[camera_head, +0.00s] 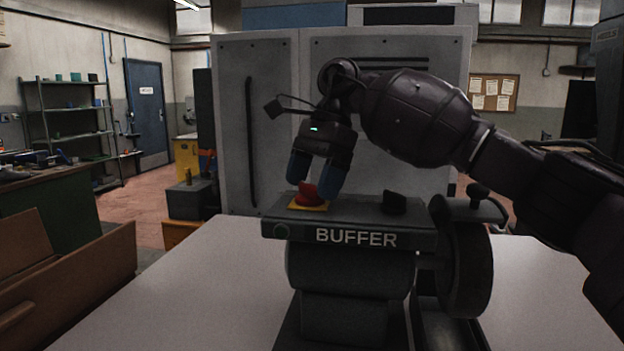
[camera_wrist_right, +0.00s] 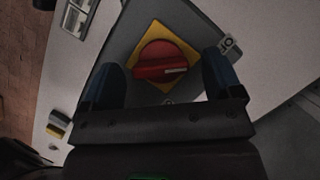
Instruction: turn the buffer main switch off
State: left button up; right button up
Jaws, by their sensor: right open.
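The buffer (camera_head: 355,236) stands on the pale table, with its name on the front. Its main switch is a red knob (camera_head: 308,195) on a yellow plate (camera_head: 309,206) at the left of the top panel. In the right wrist view the red knob (camera_wrist_right: 160,61) shows a white mark pointing right, on a yellow diamond-set plate (camera_wrist_right: 168,32). My right gripper (camera_head: 317,188) is over the knob, its blue fingers apart on either side of it. In the right wrist view the fingers (camera_wrist_right: 163,82) stand clear of the knob. My left gripper is not in view.
A dark knob (camera_head: 394,202) sits right of the switch on the panel. A grinding wheel (camera_head: 467,265) is at the buffer's right. A tall grey cabinet (camera_head: 255,120) stands behind. The table (camera_head: 190,290) is bare left of the buffer.

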jog(key=v, duration=1)
jog(key=shift+d+r, duration=0.15)
jog(key=shift+r, duration=0.15)
